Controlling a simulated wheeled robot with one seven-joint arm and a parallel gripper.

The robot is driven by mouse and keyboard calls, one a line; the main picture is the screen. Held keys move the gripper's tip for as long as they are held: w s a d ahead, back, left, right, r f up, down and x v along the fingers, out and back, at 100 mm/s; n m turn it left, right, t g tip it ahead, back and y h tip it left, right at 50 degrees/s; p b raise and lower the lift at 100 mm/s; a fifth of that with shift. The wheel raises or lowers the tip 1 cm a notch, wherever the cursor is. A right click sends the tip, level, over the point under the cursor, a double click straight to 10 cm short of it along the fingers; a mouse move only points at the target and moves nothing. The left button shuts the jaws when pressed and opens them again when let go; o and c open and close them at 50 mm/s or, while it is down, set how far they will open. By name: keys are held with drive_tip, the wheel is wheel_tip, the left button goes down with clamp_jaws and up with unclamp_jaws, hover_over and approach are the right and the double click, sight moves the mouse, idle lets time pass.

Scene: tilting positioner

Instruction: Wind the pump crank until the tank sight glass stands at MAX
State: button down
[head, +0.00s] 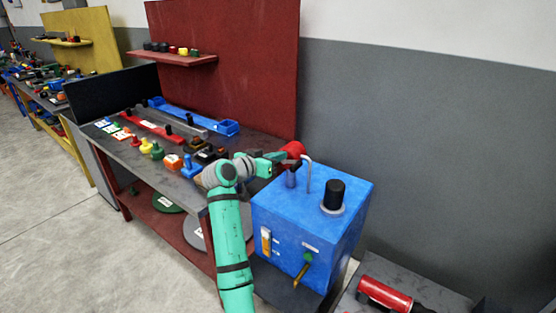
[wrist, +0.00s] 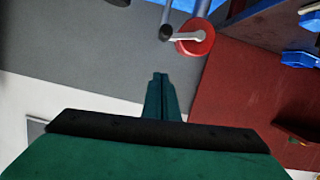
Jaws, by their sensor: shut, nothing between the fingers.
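The blue pump tank (head: 338,238) stands at the right end of the workbench. The red crank hub (head: 295,149) is at the top of a post on it. In the wrist view the crank shows as a red disc (wrist: 196,45) with a pale arm and a dark knob (wrist: 165,33). My gripper (wrist: 160,76) is shut and empty, with its tips apart from the knob in that view. In the head view my gripper (head: 279,157) is just left of the hub. The sight glass (head: 266,241) on the tank's front shows orange; its exact level and small labels are unreadable.
A black cap (head: 334,194) and a bent grey pipe (head: 309,175) rise from the tank top. A lever (head: 302,271) sticks out of its front. The workbench (head: 218,142) carries several small parts. A red cylinder (head: 385,294) lies at the lower right.

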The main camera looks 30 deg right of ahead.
hover_over(291, 167)
drive_tip(key=f, duration=0.2)
wheel_tip(291, 167, down, 3)
drive_tip(key=shift+w+r, duration=0.1)
drive_tip(key=shift+r, duration=0.05)
drive_tip(key=shift+f, duration=0.5)
